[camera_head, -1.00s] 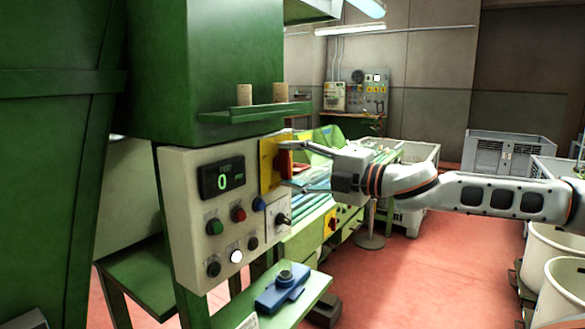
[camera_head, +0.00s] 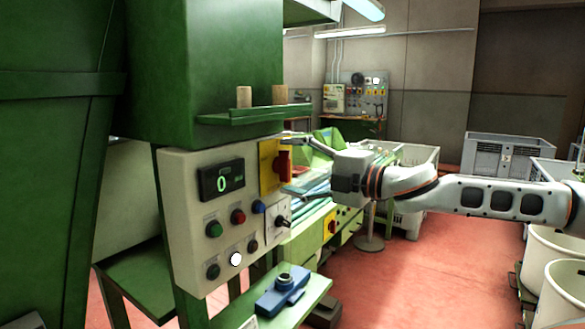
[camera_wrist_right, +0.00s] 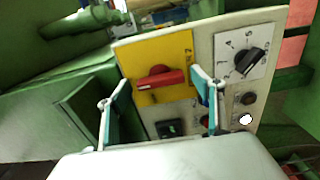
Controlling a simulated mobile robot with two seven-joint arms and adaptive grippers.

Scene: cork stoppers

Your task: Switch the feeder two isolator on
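The yellow isolator plate (camera_head: 268,158) with its red handle (camera_head: 284,165) is at the upper right of the beige control panel (camera_head: 192,165). The handle stands upright there. In the right wrist view, the plate (camera_wrist_right: 150,54) carries what looks like a "2", and the handle (camera_wrist_right: 160,79) lies across the picture. My right gripper (camera_head: 289,166) is open at the isolator, one finger above and one below the handle's height. In the right wrist view, the spread fingers (camera_wrist_right: 160,92) frame the handle, with nothing held; contact is not clear. My left gripper is not in view.
A green shelf (camera_head: 256,114) with two corks juts out above. A blue device (camera_head: 282,290) sits on the lower green shelf. Another yellow-red switch (camera_head: 330,222) is behind.

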